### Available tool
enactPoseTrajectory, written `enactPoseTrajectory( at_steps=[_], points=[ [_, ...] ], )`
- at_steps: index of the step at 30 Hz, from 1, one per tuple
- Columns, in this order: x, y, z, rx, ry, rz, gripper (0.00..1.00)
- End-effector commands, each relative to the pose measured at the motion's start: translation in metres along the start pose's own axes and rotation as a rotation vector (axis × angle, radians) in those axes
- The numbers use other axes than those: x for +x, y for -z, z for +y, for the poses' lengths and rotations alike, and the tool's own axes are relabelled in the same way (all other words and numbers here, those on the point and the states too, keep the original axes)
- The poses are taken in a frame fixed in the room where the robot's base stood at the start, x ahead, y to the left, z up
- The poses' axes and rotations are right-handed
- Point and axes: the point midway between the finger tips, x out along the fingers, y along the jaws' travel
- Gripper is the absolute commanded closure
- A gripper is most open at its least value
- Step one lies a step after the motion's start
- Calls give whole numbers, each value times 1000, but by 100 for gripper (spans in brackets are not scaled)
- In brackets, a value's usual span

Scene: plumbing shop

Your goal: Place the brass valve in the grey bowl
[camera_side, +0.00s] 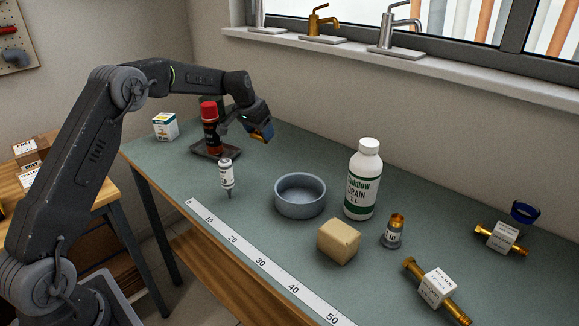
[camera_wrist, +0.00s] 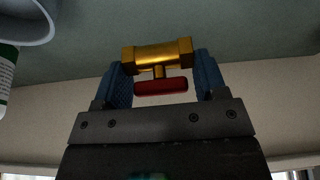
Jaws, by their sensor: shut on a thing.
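My gripper (camera_side: 261,132) is shut on the brass valve, and its blue finger pads are above the bench, up and left of the bowl in the side view. In the wrist view the brass valve (camera_wrist: 158,53) sits crosswise between the blue pads of my gripper (camera_wrist: 163,78), with its red handle facing the wrist. In the side view the valve is mostly hidden by the fingers. The grey bowl (camera_side: 300,209) stands upright on the bench and looks empty. Part of the grey bowl (camera_wrist: 28,38) also shows at the upper left of the wrist view.
A white drain bottle (camera_side: 362,180) stands right of the bowl, with a tan block (camera_side: 339,241) in front. A red-capped can (camera_side: 210,128) is behind. Labelled brass fittings (camera_side: 437,287) lie at the right.

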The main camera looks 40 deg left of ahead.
Motion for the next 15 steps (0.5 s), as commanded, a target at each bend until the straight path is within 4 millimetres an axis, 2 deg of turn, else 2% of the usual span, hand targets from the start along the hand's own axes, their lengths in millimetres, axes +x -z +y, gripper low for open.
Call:
enactPoseTrajectory(
  at_steps=[3,9,15],
  points=[
    [-13,-18,24,108,-48,-3,62],
    [-30,-53,60,283,-120,0,62],
    [-39,-79,80,388,-158,5,62]
  ],
)
